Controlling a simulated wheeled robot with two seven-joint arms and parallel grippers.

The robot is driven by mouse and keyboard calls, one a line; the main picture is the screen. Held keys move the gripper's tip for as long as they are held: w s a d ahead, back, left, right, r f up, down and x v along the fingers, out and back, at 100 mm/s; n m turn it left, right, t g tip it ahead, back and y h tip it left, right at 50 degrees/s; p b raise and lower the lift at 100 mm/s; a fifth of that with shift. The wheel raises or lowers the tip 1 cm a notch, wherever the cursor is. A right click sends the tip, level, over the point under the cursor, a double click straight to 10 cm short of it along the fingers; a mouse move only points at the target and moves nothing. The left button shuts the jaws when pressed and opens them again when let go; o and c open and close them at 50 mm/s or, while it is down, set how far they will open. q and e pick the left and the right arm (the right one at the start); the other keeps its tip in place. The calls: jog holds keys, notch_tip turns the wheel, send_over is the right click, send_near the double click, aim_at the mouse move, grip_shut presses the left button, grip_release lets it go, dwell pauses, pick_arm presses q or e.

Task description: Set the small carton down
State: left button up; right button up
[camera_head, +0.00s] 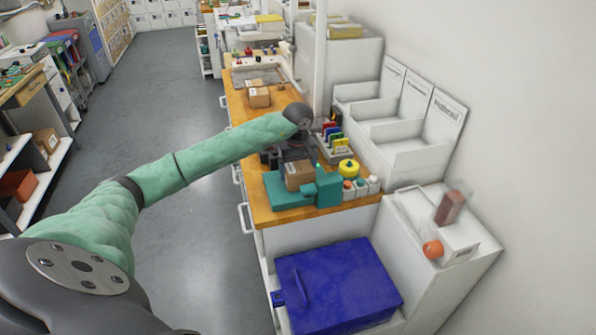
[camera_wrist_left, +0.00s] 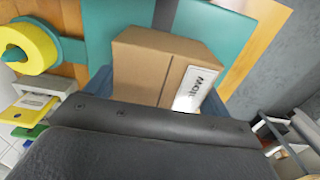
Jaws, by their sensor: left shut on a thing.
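The small carton (camera_head: 299,176) is a brown box at the near end of the wooden counter, just over or on a teal surface (camera_head: 287,195). In the left wrist view the carton (camera_wrist_left: 145,62) has a white printed label on its right side. My left gripper (camera_head: 297,163) is above the carton and shut on it, with the carton between its fingers. The arm and gripper partly hide the carton's far side. I cannot tell whether its underside touches anything. My right gripper is not in view.
Another carton (camera_head: 260,97) sits farther back on the counter (camera_head: 236,108). White document bins (camera_head: 408,158) line the wall. A blue lidded box (camera_head: 345,285) stands below the counter's near end.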

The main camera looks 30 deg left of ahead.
pick_arm(q)
jog(key=shift+s, duration=0.1)
jog(key=o, duration=0.8)
jog(key=shift+f, duration=0.1)
jog(key=shift+o, duration=1.2)
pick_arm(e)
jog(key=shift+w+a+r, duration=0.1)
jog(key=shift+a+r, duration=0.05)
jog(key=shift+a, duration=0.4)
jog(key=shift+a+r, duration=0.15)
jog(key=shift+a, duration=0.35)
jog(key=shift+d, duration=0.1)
